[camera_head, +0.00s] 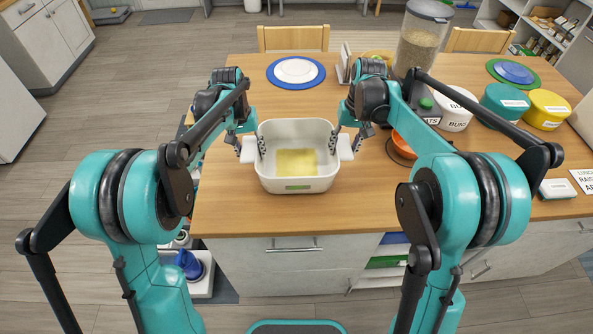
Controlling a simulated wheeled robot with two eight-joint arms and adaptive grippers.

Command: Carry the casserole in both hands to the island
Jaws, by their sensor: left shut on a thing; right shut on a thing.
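The casserole (297,183) is a white rectangular dish with a handle at each side and something yellow on its inside bottom. It is level, at the near edge of the wooden island top (235,215); I cannot tell whether it rests on the top or hangs just above it. My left gripper (250,148) is shut on its left handle. My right gripper (346,145) is shut on its right handle. The fingertips partly cover the handles and the side walls.
Behind the casserole are a blue-rimmed plate (296,71) and a clear food container (421,42). To the right are an orange bowl (402,146), a white tub (455,108), a teal tub (503,103) and a yellow tub (545,109). The wood left and front of the casserole is clear.

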